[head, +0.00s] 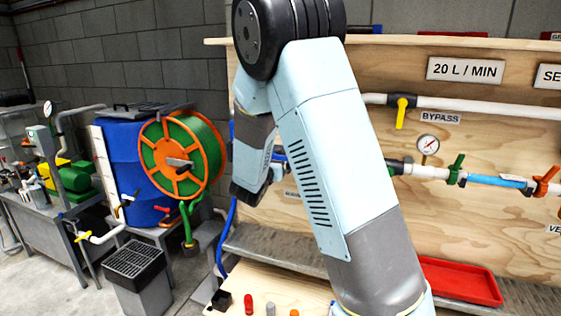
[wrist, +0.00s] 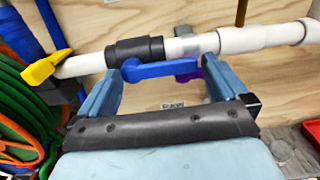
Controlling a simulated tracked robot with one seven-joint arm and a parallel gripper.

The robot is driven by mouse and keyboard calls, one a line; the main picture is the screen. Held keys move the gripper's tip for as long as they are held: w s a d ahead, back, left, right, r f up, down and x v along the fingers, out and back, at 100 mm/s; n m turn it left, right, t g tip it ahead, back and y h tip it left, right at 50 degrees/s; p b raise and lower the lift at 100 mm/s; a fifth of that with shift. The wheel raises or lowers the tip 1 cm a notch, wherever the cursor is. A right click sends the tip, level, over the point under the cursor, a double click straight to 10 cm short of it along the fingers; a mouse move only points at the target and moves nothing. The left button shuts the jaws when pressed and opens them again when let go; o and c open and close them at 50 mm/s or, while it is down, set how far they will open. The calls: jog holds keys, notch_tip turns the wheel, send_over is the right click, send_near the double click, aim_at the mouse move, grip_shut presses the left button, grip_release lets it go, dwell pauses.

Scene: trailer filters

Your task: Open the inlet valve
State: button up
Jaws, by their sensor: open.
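A blue lever handle (wrist: 162,69) sits in front of the white pipe (wrist: 85,65) and its dark fitting (wrist: 135,51) in the wrist view. It lies roughly along the pipe. My gripper (wrist: 163,78) is open, with one finger at each end of the blue handle; whether they touch cannot be told. A small label (wrist: 172,105) below is too blurred to read, so I cannot confirm this is the inlet valve. A yellow handle (wrist: 46,68) is at the pipe's left end. In the head view my arm hides the valve and most of my gripper.
A hose reel (head: 182,158) and blue tank (head: 135,165) stand left of the wooden panel (head: 480,225). A yellow bypass handle (head: 401,108), a gauge (head: 428,145) and a green handle (head: 456,168) are right of my arm. A red tray (head: 460,281) lies below.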

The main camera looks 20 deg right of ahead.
jog(key=v, duration=1.3)
jog(key=shift+s+f, duration=0.1)
jog(key=shift+s, duration=0.05)
